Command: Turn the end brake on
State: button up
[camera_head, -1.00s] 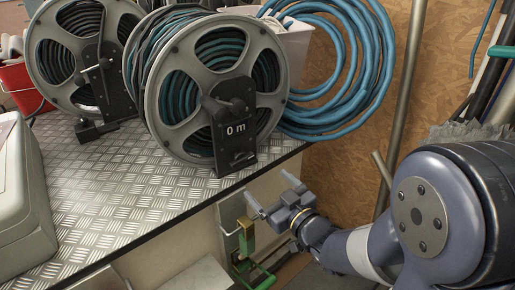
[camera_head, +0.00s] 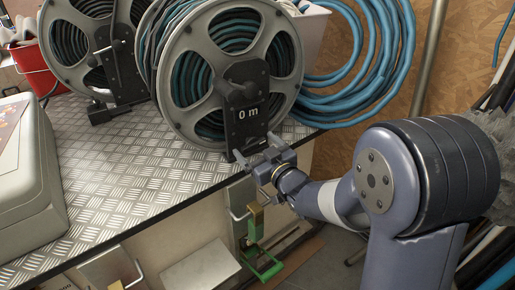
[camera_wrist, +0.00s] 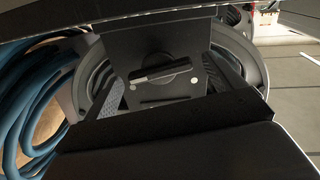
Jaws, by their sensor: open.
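The end reel (camera_head: 228,75) is a grey spoked wheel wound with dark and blue hose, at the table's right end. Its black front post (camera_head: 247,100) carries a crank hub and a "0 m" display. In the wrist view a round dial with a flat bar across it, apparently the brake (camera_wrist: 160,72), sits on a dark plate; the bar lies nearly level, tilted slightly. My gripper (camera_head: 255,153) is open at the foot of the post. In the wrist view its fingers (camera_wrist: 168,82) stand on either side of the dial. I cannot tell whether they touch it.
A second reel (camera_head: 88,45) stands behind to the left, and a grey case (camera_head: 28,175) sits at the table's left. Coiled blue hose (camera_head: 365,60) hangs at the right. The tread-plate tabletop (camera_head: 125,175) is clear in front.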

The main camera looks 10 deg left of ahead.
jog(key=c, duration=1)
jog(key=shift+m+b, duration=0.3)
jog(key=shift+m, duration=0.7)
jog(key=o, duration=1)
jog(key=shift+s+d, duration=0.1)
jog(key=p+v, duration=0.1)
jog(key=v, duration=0.9)
jog(key=shift+s+d, duration=0.2)
jog(key=shift+w, duration=0.1)
